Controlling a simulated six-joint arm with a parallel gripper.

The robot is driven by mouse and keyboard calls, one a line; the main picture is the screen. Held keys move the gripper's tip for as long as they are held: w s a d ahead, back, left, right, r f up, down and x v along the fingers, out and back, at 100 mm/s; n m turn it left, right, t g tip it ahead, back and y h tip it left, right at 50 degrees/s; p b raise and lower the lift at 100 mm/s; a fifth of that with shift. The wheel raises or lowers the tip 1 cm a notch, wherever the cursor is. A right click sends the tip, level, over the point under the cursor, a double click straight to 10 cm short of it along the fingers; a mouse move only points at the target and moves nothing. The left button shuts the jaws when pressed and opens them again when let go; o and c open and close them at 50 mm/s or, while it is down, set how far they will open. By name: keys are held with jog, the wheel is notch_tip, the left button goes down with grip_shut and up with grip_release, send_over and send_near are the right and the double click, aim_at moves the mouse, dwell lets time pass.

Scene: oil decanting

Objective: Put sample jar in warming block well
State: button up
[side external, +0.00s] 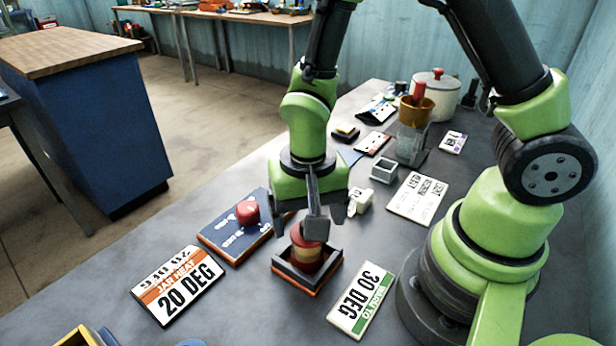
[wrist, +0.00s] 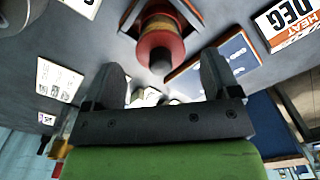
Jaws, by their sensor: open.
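The sample jar, a red and amber cylinder (side external: 306,255), stands upright inside a dark, square-walled block with an orange lower edge (side external: 280,270), which looks like the warming block. My gripper (side external: 316,226) is directly above the jar, pointing down, with its jaws apart. In the wrist view, the jar (wrist: 161,42) lies just beyond the open fingertips (wrist: 162,75), roughly centred between them and not gripped. Part of the block's wall (wrist: 190,12) shows beside it. The jar's foot is hidden, so I cannot tell how deep it sits.
A blue board with a red knob (side external: 247,212) lies just left of the block. A "20 DEG" card (side external: 178,288) and a "30 DEG" card (side external: 362,298) lie nearby. A small grey square holder (side external: 384,171) and a white pot (side external: 436,95) stand farther back.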

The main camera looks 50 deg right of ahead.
notch_tip(320, 180, up, 8)
jog(key=s+d+r+n+t+y, duration=0.1)
jog(key=s+d+r+t, duration=0.1)
jog(key=r, duration=0.4)
jog(key=s+d+r+n+t+y, duration=0.1)
jog(key=s+d+r+n+t, duration=0.1)
jog(key=s+r+t, duration=0.3)
notch_tip(320, 180, up, 3)
jog(key=shift+s+d+f+n, duration=0.2)
jog(key=shift+s+n, duration=0.1)
jog(key=shift+s, duration=0.25)
